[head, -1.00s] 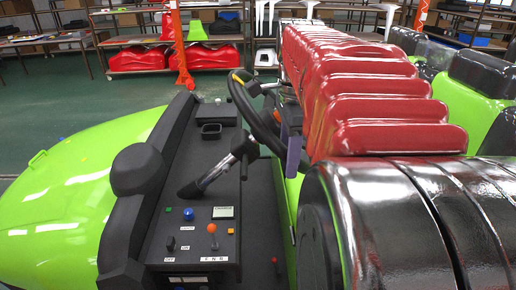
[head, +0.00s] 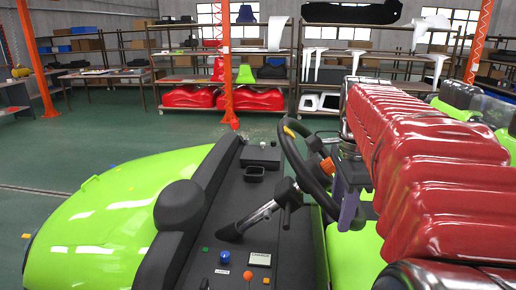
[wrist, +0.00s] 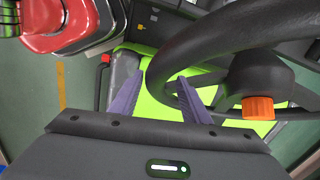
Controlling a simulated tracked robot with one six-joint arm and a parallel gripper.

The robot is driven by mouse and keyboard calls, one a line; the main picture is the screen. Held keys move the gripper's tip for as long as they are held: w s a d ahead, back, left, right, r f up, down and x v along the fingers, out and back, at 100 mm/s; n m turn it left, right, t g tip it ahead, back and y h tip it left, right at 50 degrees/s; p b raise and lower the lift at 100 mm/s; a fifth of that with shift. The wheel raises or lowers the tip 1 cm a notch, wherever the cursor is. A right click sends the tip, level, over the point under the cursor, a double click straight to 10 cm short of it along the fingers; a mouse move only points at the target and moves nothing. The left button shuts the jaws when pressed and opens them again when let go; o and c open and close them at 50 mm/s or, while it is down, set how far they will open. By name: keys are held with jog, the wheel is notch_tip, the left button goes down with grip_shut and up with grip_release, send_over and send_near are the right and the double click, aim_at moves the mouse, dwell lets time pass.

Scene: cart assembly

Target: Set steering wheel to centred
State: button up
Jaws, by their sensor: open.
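The black steering wheel (head: 293,157) stands tilted on its column above the cart's dark console in the head view. Its rim carries a yellow mark near the top. In the wrist view the steering wheel (wrist: 190,48) arcs across the upper right, with an orange piece (wrist: 257,107) at its hub. My gripper (head: 350,208) is at the right side of the rim. In the wrist view my gripper (wrist: 161,80) has its two purple fingers apart, with the tips close to the rim's lower left. No grip on the rim shows. Whether the fingers touch it I cannot tell.
The green cart body (head: 95,225) lies left. My red-covered arm fills the right. Shelves (head: 300,85) and orange posts (head: 225,60) stand behind open green floor.

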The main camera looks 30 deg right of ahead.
notch_tip(320, 180, up, 14)
jog(key=w+d, duration=0.2)
jog(key=shift+w+d, duration=0.2)
jog(key=shift+w, duration=0.2)
dwell(2.0)
jog(key=shift+c, duration=0.3)
